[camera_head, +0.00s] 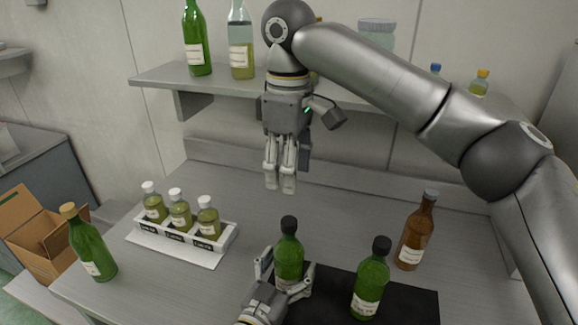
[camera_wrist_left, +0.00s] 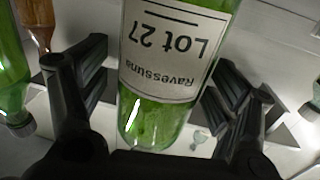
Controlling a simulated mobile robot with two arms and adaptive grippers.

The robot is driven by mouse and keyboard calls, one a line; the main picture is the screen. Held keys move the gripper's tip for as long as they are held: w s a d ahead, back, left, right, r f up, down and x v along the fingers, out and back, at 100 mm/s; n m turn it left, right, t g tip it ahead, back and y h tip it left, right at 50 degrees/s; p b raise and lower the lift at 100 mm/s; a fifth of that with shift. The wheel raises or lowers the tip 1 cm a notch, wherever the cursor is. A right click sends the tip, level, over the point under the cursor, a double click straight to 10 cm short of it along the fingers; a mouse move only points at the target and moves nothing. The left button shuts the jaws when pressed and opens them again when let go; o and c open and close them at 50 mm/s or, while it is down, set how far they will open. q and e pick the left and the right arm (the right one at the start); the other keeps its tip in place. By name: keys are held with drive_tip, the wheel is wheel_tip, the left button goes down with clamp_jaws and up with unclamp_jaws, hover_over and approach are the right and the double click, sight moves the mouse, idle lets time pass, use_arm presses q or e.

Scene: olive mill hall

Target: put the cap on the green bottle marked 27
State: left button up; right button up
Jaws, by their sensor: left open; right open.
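The green bottle marked 27 (camera_head: 289,262) stands upright on the bench at the front middle. A black cap (camera_head: 288,224) shows at the top of its neck; whether it is pressed home I cannot tell. In the left wrist view the label on the bottle (camera_wrist_left: 172,50) reads "Lot 27", upside down. My left gripper (camera_head: 281,278) is open, with its fingers on either side of the bottle; contact is not clear. My right gripper (camera_head: 280,186) is open and empty, pointing down above the bench behind the bottle.
Another black-capped green bottle (camera_head: 370,287) stands on a dark mat (camera_head: 418,301), with a brown bottle (camera_head: 411,238) behind it. A white rack (camera_head: 226,239) holds small bottles. A corked green bottle (camera_head: 90,250) is far left, near a cardboard box (camera_head: 38,238). A shelf (camera_head: 152,76) hangs above.

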use_arm(q)
drive_tip(key=v, duration=1.2)
idle(0.3)
